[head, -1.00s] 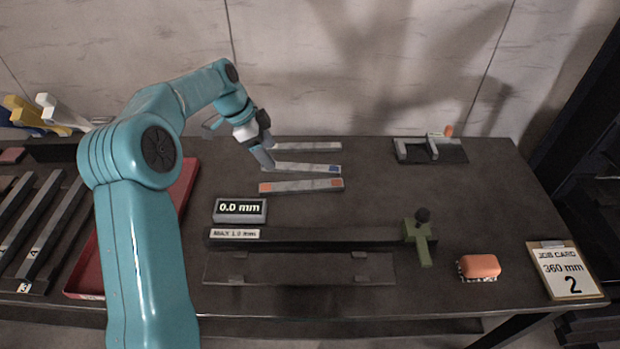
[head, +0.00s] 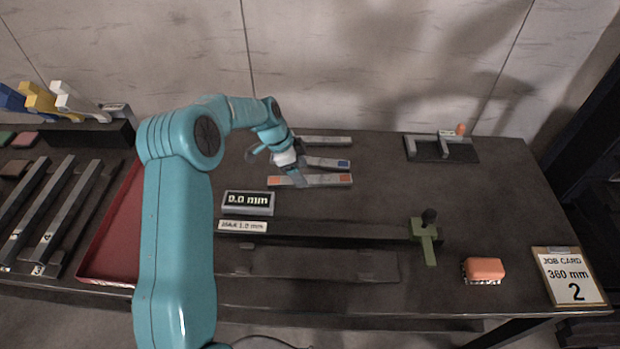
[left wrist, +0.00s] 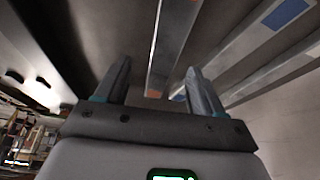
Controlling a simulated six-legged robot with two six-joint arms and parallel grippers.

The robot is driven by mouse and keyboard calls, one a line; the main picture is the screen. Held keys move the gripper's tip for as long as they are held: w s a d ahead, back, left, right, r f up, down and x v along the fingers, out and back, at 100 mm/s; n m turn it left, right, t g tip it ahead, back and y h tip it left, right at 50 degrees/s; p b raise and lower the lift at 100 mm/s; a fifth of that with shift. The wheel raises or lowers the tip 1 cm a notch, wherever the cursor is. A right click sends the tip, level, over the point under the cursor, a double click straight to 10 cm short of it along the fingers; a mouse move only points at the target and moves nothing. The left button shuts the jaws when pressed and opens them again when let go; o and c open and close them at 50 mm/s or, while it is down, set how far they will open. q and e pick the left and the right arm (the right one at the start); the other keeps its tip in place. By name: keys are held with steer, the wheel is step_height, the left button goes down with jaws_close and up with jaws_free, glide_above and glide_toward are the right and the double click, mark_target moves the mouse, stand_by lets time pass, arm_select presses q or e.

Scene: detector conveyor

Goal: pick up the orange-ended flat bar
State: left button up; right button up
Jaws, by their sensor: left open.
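The orange-ended flat bar (head: 326,180) is a grey strip with an orange patch at each end. It lies flat on the dark bench, nearest the front of three flat bars. My left gripper (head: 297,179) is low over its left half and hides part of it. In the left wrist view the open fingers (left wrist: 157,68) stand on either side of the orange-ended bar (left wrist: 170,40), with a gap to each side. Whether the fingertips reach bar height I cannot tell. My right gripper is not in view.
A blue-ended bar (head: 330,163) lies just behind, and another flat bar (head: 325,140) lies further back. In front are a display reading 0.0 mm (head: 247,203) and a long dark fixture with a green clamp (head: 424,238). A red tray (head: 115,230) is at left.

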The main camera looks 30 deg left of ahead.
mark_target(310, 178)
arm_select(q)
steer(key=x, duration=0.3)
steer(key=shift+w+d+f+p, duration=0.1)
steer(key=shift+w+f+p, duration=0.1)
steer(key=shift+w+p, duration=0.2)
jaws_close()
stand_by(1.0)
steer(key=shift+w+r, duration=0.1)
steer(key=shift+r, duration=0.05)
